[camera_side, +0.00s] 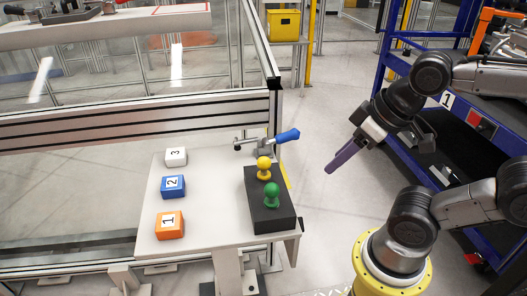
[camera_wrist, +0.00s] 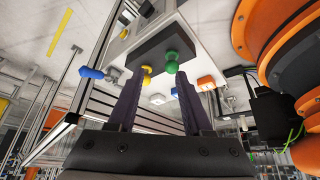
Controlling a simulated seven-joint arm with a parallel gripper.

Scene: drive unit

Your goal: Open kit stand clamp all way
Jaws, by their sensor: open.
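The kit stand is a white table (camera_side: 205,222) in the side view. Its clamp (camera_side: 262,144) is at the far right corner, with a blue handle (camera_side: 287,136) pointing right and slightly up. The blue handle (camera_wrist: 91,73) also shows in the wrist view, left of the fingers. My gripper (camera_side: 333,165) hangs in the air right of the stand, apart from the clamp. In the wrist view my gripper (camera_wrist: 158,95) has its two dark fingers spread wide with nothing held between them.
A black block (camera_side: 268,222) on the stand carries a yellow knob (camera_side: 264,163) and a green knob (camera_side: 272,190). White, blue (camera_side: 173,187) and orange numbered blocks stand at left. A metal frame (camera_side: 135,125) runs behind. A blue cart (camera_side: 430,130) is at right.

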